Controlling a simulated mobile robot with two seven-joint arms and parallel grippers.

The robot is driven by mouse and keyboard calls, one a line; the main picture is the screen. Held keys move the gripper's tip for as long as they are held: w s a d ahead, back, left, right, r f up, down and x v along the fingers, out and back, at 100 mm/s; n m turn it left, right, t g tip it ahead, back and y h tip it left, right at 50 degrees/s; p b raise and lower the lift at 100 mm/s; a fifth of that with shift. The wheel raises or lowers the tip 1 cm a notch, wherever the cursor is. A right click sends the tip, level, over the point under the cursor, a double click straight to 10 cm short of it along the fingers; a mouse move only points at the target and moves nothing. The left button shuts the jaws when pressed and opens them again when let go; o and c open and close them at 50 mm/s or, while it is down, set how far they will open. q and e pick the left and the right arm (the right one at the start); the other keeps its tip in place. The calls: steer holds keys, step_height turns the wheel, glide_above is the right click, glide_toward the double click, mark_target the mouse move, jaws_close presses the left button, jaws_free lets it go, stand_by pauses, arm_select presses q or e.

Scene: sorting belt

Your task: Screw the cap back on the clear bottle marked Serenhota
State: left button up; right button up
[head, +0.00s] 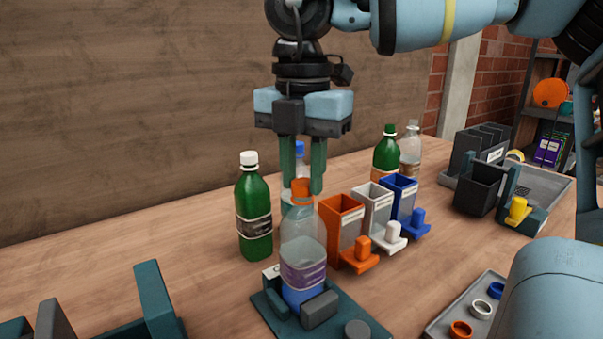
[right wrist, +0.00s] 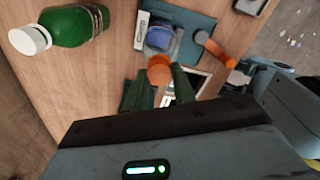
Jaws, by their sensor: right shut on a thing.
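A clear bottle (head: 301,247) with a purple label and blue at its base stands upright in a dark teal holder (head: 350,318); its label print is too small to read. My right gripper (head: 303,186) points straight down over the bottle, its green fingers shut on an orange cap (head: 302,190). The cap is at the bottle's neck; I cannot tell whether it is seated on the thread. In the right wrist view the orange cap (right wrist: 160,70) shows at the fingertips (right wrist: 163,87), with the bottle (right wrist: 163,36) beyond it. My left gripper is out of view.
A green bottle (head: 253,212) with a white cap stands close on the left. Orange (head: 341,222), white (head: 374,206) and blue (head: 399,190) dispensers stand on the right. A grey tray (head: 452,318) with rings lies front right. Wooden table shows between them.

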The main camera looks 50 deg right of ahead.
stand_by(0.3)
steer(key=m+b, duration=0.1)
steer(key=m, duration=0.4)
steer(key=m, duration=0.5)
stand_by(0.4)
steer(key=o, duration=1)
steer(key=shift+o, duration=0.2)
